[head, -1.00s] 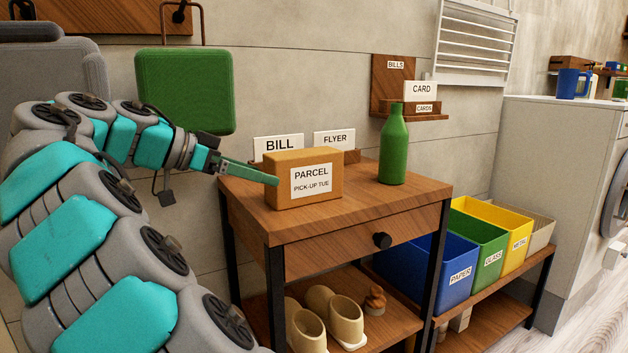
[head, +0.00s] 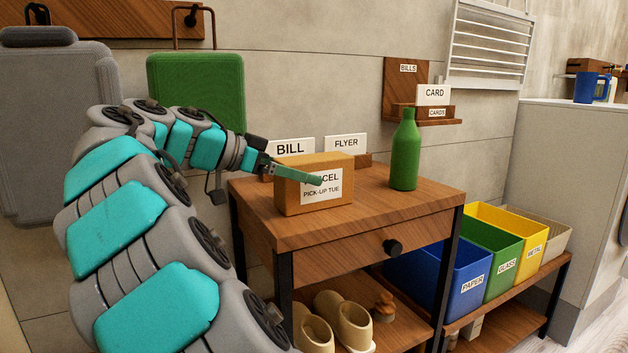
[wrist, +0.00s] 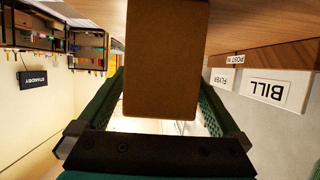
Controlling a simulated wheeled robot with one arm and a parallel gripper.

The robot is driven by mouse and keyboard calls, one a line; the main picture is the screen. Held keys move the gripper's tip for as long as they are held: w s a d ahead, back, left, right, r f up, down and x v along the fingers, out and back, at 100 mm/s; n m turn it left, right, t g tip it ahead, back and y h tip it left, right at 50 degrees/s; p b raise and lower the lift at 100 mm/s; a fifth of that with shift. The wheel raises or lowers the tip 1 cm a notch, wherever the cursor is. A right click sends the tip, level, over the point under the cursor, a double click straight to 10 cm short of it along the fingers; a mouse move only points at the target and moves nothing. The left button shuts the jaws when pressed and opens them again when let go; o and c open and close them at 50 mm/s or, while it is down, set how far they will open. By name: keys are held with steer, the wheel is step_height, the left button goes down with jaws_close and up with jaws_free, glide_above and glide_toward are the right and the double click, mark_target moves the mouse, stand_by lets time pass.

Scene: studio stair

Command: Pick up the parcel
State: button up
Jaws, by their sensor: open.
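The parcel (head: 288,200), a brown box with a white label, stands upright on the wooden side table (head: 410,212). My gripper (head: 305,174) reaches it from the left. One green finger lies across the front of the parcel and covers part of its label; the other finger is hidden in the head view. In the wrist view the parcel (wrist: 165,60) appears between the two spread fingers (wrist: 160,88), with a visible gap at least near their bases. I cannot tell whether either finger touches it. The jaws are open.
A green bottle (head: 404,155) stands right of the parcel on the table. The BILL (head: 290,148) and FLYER (head: 345,143) cards stand close behind the parcel. Shoes (head: 345,322) sit on the shelf below. Sorting bins (head: 456,280) stand to the right.

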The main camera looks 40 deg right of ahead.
steer(key=shift+x, duration=1.25)
steer(key=c, duration=1.5)
